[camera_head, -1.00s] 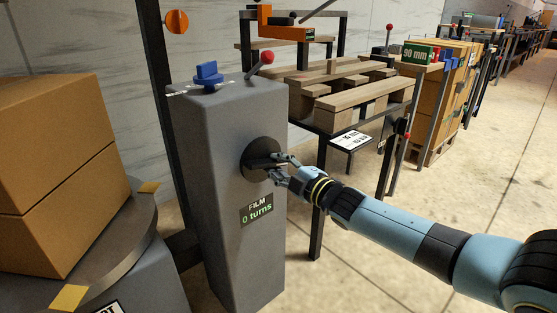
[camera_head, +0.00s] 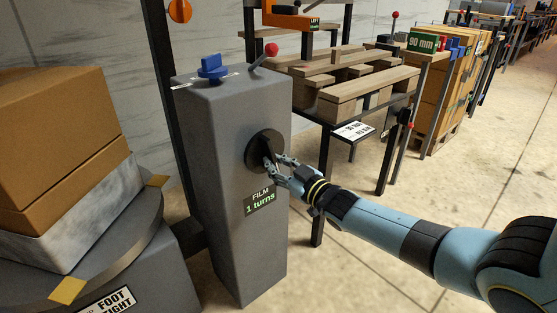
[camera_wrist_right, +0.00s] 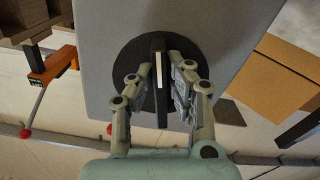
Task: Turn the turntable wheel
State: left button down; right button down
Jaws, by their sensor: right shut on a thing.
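The turntable wheel is a dark round disc (camera_head: 257,143) with a raised bar handle (camera_head: 268,152) on the front of a grey post (camera_head: 225,205). In the right wrist view the disc (camera_wrist_right: 127,62) shows behind the upright bar (camera_wrist_right: 159,75). My right gripper (camera_head: 272,164) is at the wheel, its fingers on both sides of the bar and shut on it; the fingers also show in the right wrist view (camera_wrist_right: 159,85). A label below reads "FILM 1 turns" (camera_head: 260,200). The turntable (camera_head: 122,248) at left carries cardboard boxes (camera_head: 65,140), the lower part wrapped in pale film (camera_head: 85,218). My left gripper is out of view.
A blue knob (camera_head: 212,66) and a red-tipped lever (camera_head: 271,50) are on top of the post. A table with wooden pallets (camera_head: 370,90) stands behind my right arm. The floor at right is clear.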

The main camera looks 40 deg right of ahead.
jog(key=m+p, duration=0.1)
jog(key=m, duration=0.2)
jog(key=a+m+p, duration=0.1)
jog(key=m, duration=0.3)
jog(key=a+m+p, duration=0.1)
jog(key=m, duration=0.3)
jog(key=shift+s+a+r, duration=0.1)
jog(key=shift+r, duration=0.1)
jog(key=m, duration=0.1)
jog(key=m+p, duration=0.1)
jog(key=m, duration=0.1)
jog(key=shift+a+r+m, duration=0.2)
jog(key=shift+r+m, duration=0.1)
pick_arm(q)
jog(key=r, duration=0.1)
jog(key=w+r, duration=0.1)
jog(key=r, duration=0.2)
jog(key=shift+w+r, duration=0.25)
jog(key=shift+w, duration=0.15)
pick_arm(e)
jog(key=shift+r+m, duration=0.1)
jog(key=shift+m, duration=0.4)
jog(key=shift+s, duration=0.15)
jog(key=c, duration=1.3)
grip_release()
jog(key=shift+d+f+m, duration=0.1)
jog(key=shift+f+m, duration=0.1)
jog(key=shift+m, duration=0.1)
jog(key=shift+r, duration=0.1)
